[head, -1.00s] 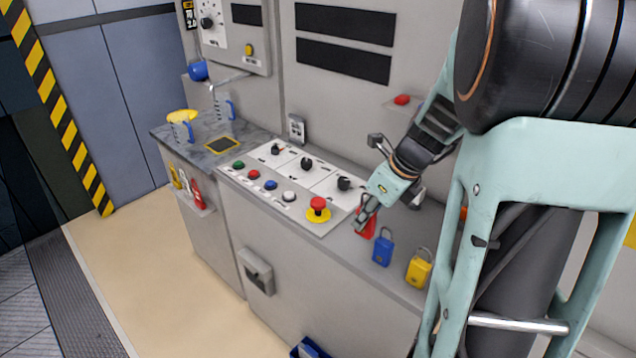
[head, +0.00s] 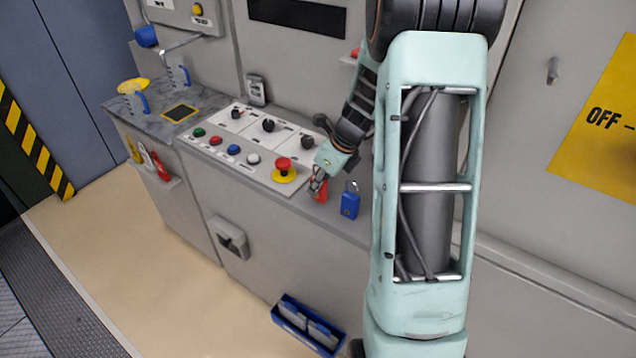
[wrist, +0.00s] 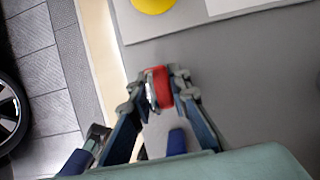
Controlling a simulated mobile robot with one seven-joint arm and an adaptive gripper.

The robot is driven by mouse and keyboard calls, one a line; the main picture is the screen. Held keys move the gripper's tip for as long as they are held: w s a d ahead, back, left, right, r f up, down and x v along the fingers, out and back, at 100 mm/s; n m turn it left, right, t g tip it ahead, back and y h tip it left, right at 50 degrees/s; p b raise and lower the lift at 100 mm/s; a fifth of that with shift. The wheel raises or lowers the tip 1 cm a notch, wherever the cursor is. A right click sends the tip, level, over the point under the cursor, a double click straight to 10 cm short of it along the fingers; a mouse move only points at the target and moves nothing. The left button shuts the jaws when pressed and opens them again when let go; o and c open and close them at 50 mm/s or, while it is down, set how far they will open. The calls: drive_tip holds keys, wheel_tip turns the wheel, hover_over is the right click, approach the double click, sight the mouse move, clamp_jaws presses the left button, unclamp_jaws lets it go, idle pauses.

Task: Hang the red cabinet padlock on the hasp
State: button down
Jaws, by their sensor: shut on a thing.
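The red padlock (head: 320,190) is between the fingers of my gripper (head: 316,184), just right of the red emergency button at the front of the console. In the wrist view the red padlock (wrist: 159,88) sits between the fingertips, and my gripper (wrist: 160,88) is shut on it. Whether it touches the counter below is hard to tell. The blue padlock (head: 350,202) stands upright on the counter to the right of my gripper. The hasp may be the metal box (head: 231,238) on the cabinet front, but I cannot tell.
The control panel (head: 252,150) with knobs and buttons lies left of my gripper. A red mushroom button (head: 284,165) on a yellow base is close by. A blue bin (head: 308,326) is low at the cabinet front. My arm hides the counter's right part.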

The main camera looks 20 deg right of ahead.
drive_tip(key=shift+f, duration=0.1)
drive_tip(key=shift+f, duration=0.15)
drive_tip(key=c, duration=1.8)
unclamp_jaws()
